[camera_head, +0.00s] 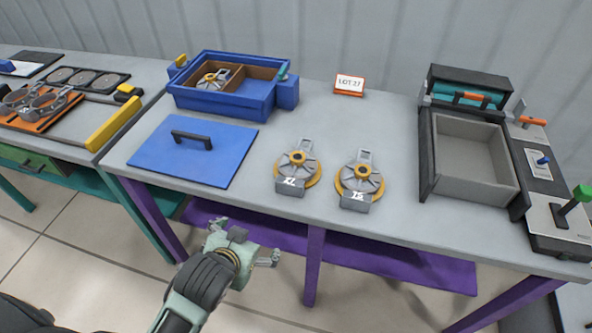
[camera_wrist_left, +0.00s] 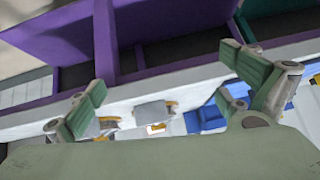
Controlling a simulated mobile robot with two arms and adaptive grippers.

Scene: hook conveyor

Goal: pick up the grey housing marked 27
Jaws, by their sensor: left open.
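Two grey housings with orange rings lie flat on the grey table. The left one (camera_head: 297,167) has a front label that looks like 27, though the print is small. The right one (camera_head: 360,181) has a label that looks like 15. My left gripper (camera_head: 243,243) is open and empty, in front of the table's front edge and apart from both housings. In the left wrist view its spread fingers show with the two housings small beyond them, one of them near the middle (camera_wrist_left: 155,111). My right gripper is not in view.
A blue lid (camera_head: 192,150) with a black handle lies left of the housings. Behind it stands a blue box (camera_head: 222,101) with a housing inside. A LOT 27 sign (camera_head: 349,85) stands at the back. A grey open bin (camera_head: 471,187) is at right. The table between is clear.

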